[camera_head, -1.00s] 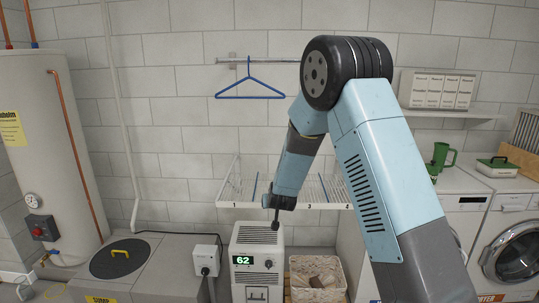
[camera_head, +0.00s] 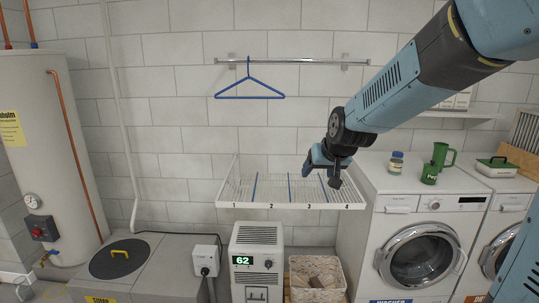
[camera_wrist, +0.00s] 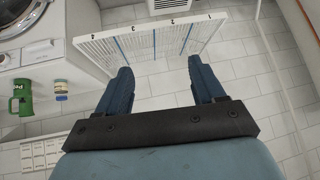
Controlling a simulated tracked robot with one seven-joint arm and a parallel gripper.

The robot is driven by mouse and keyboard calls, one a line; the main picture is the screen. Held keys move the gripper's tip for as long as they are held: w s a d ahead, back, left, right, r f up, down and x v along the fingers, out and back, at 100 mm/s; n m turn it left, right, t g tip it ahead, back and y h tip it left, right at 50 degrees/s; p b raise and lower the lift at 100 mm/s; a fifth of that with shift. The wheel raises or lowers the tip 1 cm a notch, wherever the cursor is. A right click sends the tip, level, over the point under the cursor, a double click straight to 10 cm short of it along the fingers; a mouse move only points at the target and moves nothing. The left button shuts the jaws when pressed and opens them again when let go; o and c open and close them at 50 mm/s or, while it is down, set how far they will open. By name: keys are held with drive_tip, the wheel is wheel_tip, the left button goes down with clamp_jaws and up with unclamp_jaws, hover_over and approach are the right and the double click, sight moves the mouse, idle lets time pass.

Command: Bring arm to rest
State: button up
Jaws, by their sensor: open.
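My gripper (camera_head: 322,176) hangs in the air in front of the white wire rack in the head view, near its right-hand sections. In the wrist view my gripper (camera_wrist: 160,75) shows two blue fingers spread apart with nothing between them. The white wire rack (camera_head: 232,205) has blue dividers and numbered sections, and I see nothing on it. The rack also shows beyond the fingertips in the wrist view (camera_wrist: 135,42). My arm reaches in from the upper right of the head view.
A blue hanger (camera_head: 250,90) hangs on a rail. A dehumidifier (camera_head: 257,262) and a basket (camera_head: 335,280) stand below the rack.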

drive_tip(key=s+d+r, duration=0.1)
drive_tip(key=s+d, duration=0.2)
drive_tip(key=s, duration=0.5)
drive_tip(key=s+d+r+g+h, duration=0.1)
drive_tip(key=s+d+r, duration=0.1)
drive_tip(key=s, duration=0.7)
drive_tip(key=s+d+r+m+g+h, duration=0.1)
drive_tip(key=s+d, duration=0.3)
drive_tip(key=s, duration=0.5)
drive_tip(key=shift+s+d+r, duration=0.15)
drive_tip(key=shift+d+r, duration=0.1)
drive_tip(key=shift+d, duration=0.1)
